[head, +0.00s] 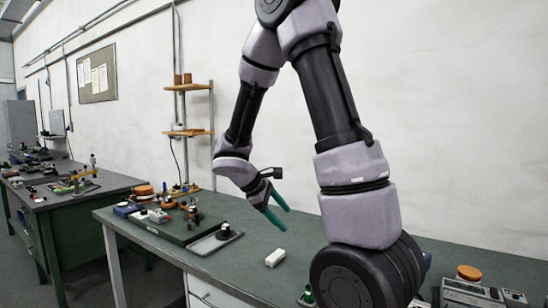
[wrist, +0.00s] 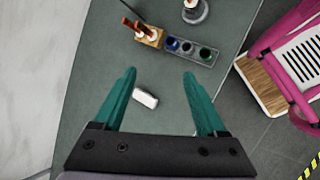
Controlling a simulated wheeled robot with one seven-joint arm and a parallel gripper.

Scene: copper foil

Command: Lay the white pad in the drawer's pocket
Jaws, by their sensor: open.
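The white pad (head: 275,257) is a small white block lying on the green bench top. It also shows in the wrist view (wrist: 145,98), between my fingers in the picture, nearer the left one. My gripper (head: 286,219) has two teal fingers, spread apart with nothing between them, above the bench and behind the pad in the head view. The wrist view shows the open fingers (wrist: 159,72) too. A pale drawer front (head: 208,293) shows under the bench edge at the bottom of the head view. I cannot see inside it, and no pocket is visible.
A grey tray (head: 203,245) with a dark round piece lies left of the pad. The wrist view shows a wooden block (wrist: 150,37) with upright pieces, a rack of coloured cups (wrist: 208,52) and a pink chair (wrist: 285,35). The bench around the pad is clear.

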